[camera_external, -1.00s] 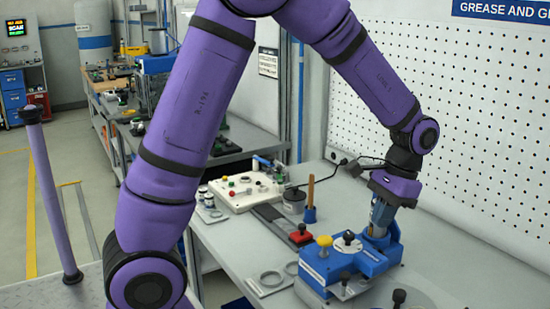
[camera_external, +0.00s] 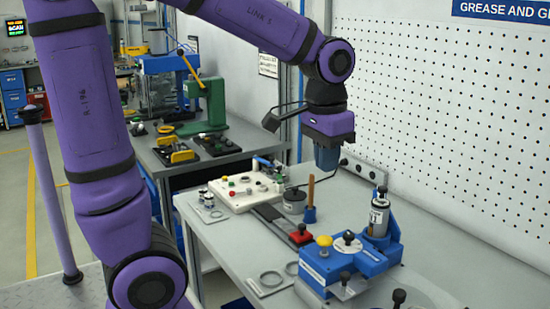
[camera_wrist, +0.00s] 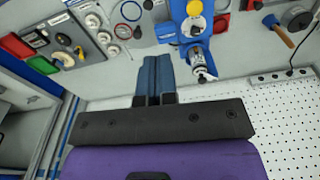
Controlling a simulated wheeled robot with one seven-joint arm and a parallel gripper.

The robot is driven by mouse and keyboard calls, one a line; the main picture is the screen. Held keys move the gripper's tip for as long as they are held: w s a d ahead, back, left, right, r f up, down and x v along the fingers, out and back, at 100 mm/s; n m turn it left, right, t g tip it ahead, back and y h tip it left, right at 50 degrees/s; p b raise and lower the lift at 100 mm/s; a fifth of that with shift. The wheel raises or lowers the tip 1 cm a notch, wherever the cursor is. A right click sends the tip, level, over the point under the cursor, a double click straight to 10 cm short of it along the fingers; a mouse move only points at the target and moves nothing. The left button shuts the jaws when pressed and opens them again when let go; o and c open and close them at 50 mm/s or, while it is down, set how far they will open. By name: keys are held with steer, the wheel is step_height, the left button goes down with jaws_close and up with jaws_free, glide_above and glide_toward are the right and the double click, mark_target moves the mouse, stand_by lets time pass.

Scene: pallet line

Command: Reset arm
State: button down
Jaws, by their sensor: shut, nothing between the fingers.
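My gripper (camera_external: 327,158) hangs pointing down above the back of the bench, in front of the perforated wall panel. Its blue fingers are together and empty; they also show closed in the wrist view (camera_wrist: 154,78). The blue fixture (camera_external: 350,262) stands on the bench to the right of and below my gripper. A grey and dark cylindrical part (camera_external: 379,217) stands upright in the fixture's back holder, apart from my gripper.
A white control box (camera_external: 245,190) with knobs, a grey round tin (camera_external: 293,201) and a wooden-handled tool (camera_external: 311,195) in a blue base stand on the bench. The perforated panel (camera_external: 440,110) rises behind.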

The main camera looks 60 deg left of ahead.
steer(key=s+a+r+t, duration=0.1)
steer(key=s+r+t, duration=0.1)
steer(key=s, duration=0.5)
steer(key=s+a+r+n+t, duration=0.1)
steer(key=s+a+t, duration=0.1)
steer(key=s, duration=0.5)
steer(key=shift+r+t, duration=0.3)
steer(key=shift+r, duration=0.1)
steer(key=shift+a, duration=0.1)
